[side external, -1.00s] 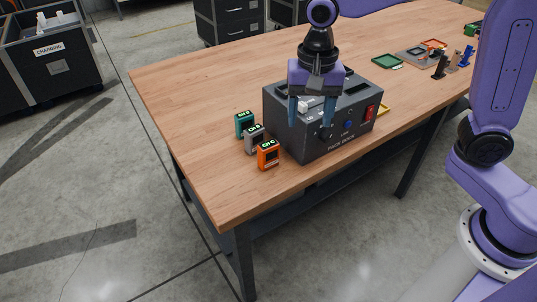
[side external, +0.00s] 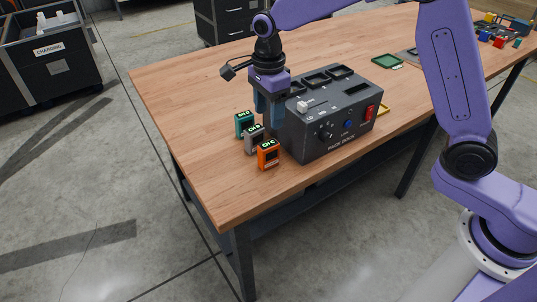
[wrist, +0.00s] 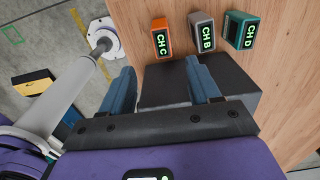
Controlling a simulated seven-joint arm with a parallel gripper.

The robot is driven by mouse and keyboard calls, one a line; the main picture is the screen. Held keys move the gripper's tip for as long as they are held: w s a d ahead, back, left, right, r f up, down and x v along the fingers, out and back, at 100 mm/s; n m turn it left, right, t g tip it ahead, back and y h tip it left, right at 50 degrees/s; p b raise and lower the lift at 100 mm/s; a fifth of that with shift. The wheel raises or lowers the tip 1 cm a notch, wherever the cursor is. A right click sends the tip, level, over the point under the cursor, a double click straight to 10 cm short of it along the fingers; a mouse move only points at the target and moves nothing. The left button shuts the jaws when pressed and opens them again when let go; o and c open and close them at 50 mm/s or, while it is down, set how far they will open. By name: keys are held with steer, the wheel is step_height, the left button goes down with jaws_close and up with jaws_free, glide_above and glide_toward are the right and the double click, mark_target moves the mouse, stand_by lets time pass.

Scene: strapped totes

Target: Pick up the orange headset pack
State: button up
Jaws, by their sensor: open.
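The orange headset pack (side external: 268,154), labelled CH C, stands upright on the wooden table at the near end of a short row of packs. My gripper (side external: 269,117) is open and empty, with fingers pointing down, above and beside the left end of the dock. In the wrist view its two blue fingers (wrist: 158,80) are spread apart.
The dark pack dock (side external: 335,125), with slots on top and knobs and a red switch in front, stands right beside the packs. A green tray (side external: 387,61) lies farther back. The table left of the packs (side external: 195,110) is clear.

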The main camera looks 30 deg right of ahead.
mark_target(268, 144)
step_height(268, 144, down, 13)
steer(key=shift+w+d+f, duration=0.1)
steer(key=shift+w+f, duration=0.05)
jaws_close()
stand_by(0.5)
